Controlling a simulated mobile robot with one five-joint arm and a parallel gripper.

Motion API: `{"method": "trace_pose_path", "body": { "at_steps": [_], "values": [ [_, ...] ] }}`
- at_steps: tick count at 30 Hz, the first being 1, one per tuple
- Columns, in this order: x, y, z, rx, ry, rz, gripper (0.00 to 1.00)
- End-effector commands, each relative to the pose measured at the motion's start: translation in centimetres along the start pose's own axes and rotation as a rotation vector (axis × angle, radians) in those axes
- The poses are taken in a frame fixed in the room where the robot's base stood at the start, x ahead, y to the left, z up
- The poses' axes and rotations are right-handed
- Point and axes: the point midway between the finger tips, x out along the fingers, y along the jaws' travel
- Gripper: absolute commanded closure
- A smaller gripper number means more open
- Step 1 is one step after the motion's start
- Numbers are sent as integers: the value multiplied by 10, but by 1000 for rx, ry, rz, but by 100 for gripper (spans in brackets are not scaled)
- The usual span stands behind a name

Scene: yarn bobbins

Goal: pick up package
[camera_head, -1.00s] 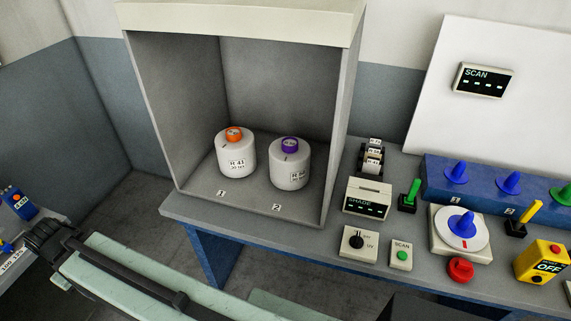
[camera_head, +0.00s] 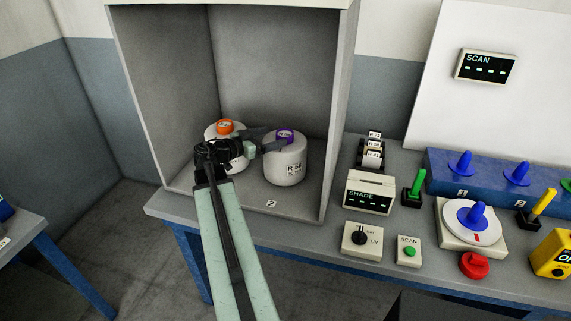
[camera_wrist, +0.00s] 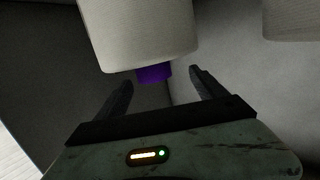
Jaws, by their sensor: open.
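Two white bobbin-like packages stand upright in the grey booth. The package with the orange top (camera_head: 225,127) is on the left, partly hidden by my arm. My gripper (camera_head: 276,138) is open and empty at the height of the purple top. In the wrist view the white package (camera_wrist: 140,35) and its purple top (camera_wrist: 154,74) appear upside down, with the open fingers (camera_wrist: 157,80) on either side of the top. I cannot tell whether they touch it.
The booth's right wall (camera_head: 337,120) stands close to the right package. Outside it are a shade box (camera_head: 368,193), a UV switch (camera_head: 361,239), a scan button (camera_head: 408,250), a green lever (camera_head: 416,188) and a turntable with a blue cone (camera_head: 475,218). The booth floor in front is clear.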

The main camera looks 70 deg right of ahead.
Motion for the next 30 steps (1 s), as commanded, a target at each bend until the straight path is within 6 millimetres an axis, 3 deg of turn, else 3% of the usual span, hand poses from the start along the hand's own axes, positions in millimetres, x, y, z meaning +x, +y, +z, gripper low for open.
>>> {"method": "trace_pose_path", "body": {
  "at_steps": [12,17,25,30],
  "values": [
    [36,8,-2,4,10,19,19],
    [42,9,-2,3,9,20,19],
    [86,12,-1,3,9,21,19],
    [89,13,-2,3,9,18,19]
  ]
}}
